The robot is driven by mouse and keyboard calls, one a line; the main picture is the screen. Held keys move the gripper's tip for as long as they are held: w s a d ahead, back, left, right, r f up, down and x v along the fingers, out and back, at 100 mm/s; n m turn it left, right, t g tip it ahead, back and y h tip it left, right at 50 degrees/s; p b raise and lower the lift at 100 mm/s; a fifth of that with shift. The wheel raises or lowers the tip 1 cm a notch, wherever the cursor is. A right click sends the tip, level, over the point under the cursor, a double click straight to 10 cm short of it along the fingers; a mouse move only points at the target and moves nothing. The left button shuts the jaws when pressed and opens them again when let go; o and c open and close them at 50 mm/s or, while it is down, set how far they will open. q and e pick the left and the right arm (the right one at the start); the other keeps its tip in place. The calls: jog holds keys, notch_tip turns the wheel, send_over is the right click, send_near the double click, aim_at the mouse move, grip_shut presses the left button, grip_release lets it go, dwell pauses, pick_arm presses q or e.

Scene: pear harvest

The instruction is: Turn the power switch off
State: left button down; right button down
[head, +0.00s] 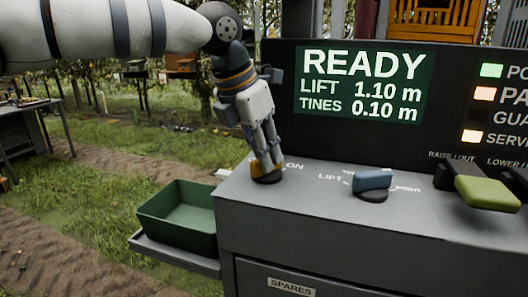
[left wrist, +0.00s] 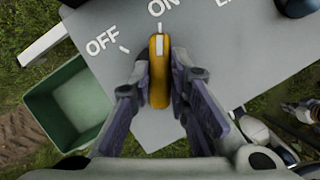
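The power switch is a yellow knob (left wrist: 159,90) on a black base, on the grey console top. Its white pointer line faces the ON label (left wrist: 162,6), with the OFF label (left wrist: 102,42) to the left. In the head view the yellow switch (head: 257,170) is partly hidden by the fingers. My left gripper (head: 266,166) reaches down onto it from above. In the left wrist view its two fingers (left wrist: 160,82) are at either side of the knob and appear closed against it. My right gripper is in neither view.
A blue selector knob (head: 371,182) and a green lever handle (head: 486,192) stand right of the switch. The display panel (head: 364,82) behind reads READY. A green bin (head: 180,212) sits on a side shelf at the left, also in the left wrist view (left wrist: 70,103).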

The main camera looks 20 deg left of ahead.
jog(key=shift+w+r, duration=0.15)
pick_arm(q)
jog(key=shift+d+r+n+y, duration=0.1)
jog(key=shift+n+y, duration=0.2)
jog(key=shift+n, duration=0.5)
jog(key=shift+n+y+p, duration=0.3)
jog(key=shift+n+p, duration=0.05)
jog(key=shift+n, duration=0.45)
jog(key=n+y, duration=0.1)
jog(key=n, duration=0.3)
jog(key=shift+d+t+y, duration=0.2)
jog(key=shift+t+y, duration=0.1)
jog(key=shift+y, duration=0.1)
jog(key=shift+d+n+y, duration=0.1)
jog(key=shift+n+y, duration=0.6)
jog(key=shift+n, duration=1.5)
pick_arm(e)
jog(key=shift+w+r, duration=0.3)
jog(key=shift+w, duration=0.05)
pick_arm(q)
jog(key=shift+n, duration=0.3)
jog(key=c, duration=1.5)
grip_release()
jog(key=shift+g, duration=0.4)
